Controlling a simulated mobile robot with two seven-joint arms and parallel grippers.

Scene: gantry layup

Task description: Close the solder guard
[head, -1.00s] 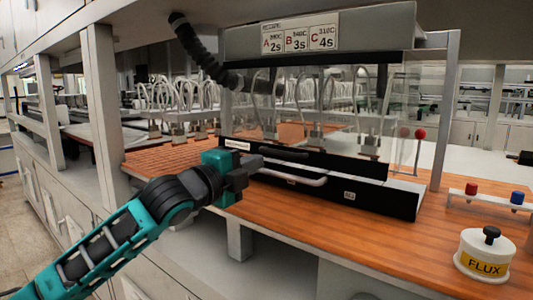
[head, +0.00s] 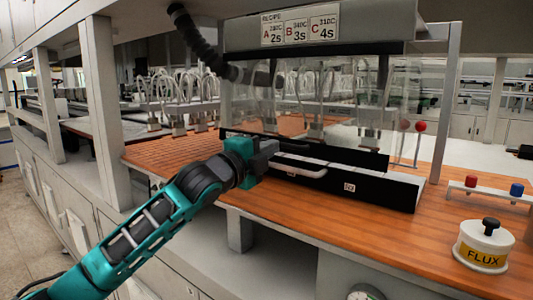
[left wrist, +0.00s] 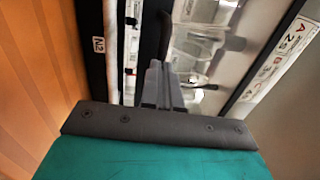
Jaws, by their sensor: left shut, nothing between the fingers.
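The solder guard (head: 345,110) is a clear panel with a black bar (head: 350,155) along its lower edge. It hangs in front of the soldering station, with the bar low, just above the station's black base. I cannot tell whether bar and base touch. My left gripper (head: 275,148) is shut and empty at the bar's left part, hiding some of it and its black handle. In the left wrist view the shut fingers (left wrist: 160,70) point at the black handle (left wrist: 163,35), very close; contact is unclear. The clear panel (left wrist: 205,45) lies right of them. My right gripper is out of view.
A pale handle (head: 300,168) sticks out below the bar. A recipe sign (head: 300,30) is on the hood above. A flux pot (head: 485,245) and a stand with red and blue knobs (head: 490,190) are at the right. The wooden bench front (head: 330,220) is clear.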

